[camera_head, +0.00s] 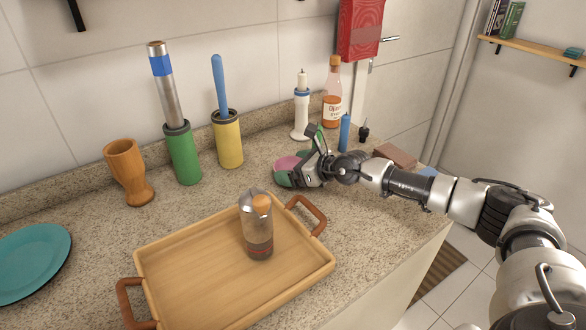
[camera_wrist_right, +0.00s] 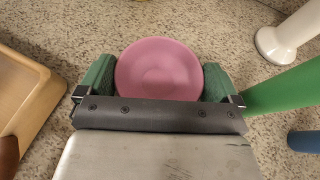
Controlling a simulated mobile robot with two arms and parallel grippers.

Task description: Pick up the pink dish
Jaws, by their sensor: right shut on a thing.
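The pink dish (camera_head: 287,162) is a small round dish on the speckled counter, partly hidden by my right gripper in the head view. In the right wrist view the pink dish (camera_wrist_right: 159,70) lies between the two green fingers. My right gripper (camera_head: 287,172) is shut on it, with a finger at the dish's left and right sides in the right wrist view (camera_wrist_right: 159,82). I cannot tell whether the dish is clear of the counter. My left gripper is not in view.
A wooden tray (camera_head: 190,280) with a shaker (camera_head: 257,228) on it stands in front. A white candle holder (camera_head: 301,115), a sauce bottle (camera_head: 332,95) and a blue candle (camera_head: 344,133) stand behind the gripper. A yellow holder (camera_head: 228,142) and a teal plate (camera_head: 32,258) are further left.

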